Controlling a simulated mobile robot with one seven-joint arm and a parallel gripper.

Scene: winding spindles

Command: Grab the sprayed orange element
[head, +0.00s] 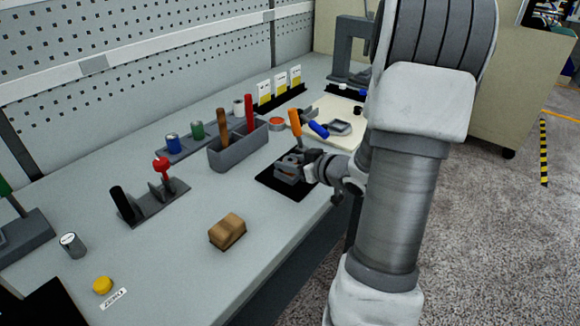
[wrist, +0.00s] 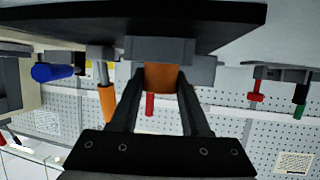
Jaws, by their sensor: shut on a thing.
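The orange element (wrist: 161,78) is a short orange piece seen between my fingers in the wrist view, against a grey block (wrist: 160,50). My gripper (wrist: 160,82) is shut on it, one finger on each side. In the head view my gripper (head: 304,168) is at the grey fixture (head: 289,171) on the black mat (head: 272,183). The orange element itself is hidden there. I cannot tell whether it is still seated in the block.
An orange-handled tool (head: 295,122) stands upright just behind the fixture, with a blue-handled tool (head: 318,130) beside it. A grey bin (head: 230,153) with tools stands to the left. A brown block (head: 227,231) lies on the bench in front, with bare bench around it.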

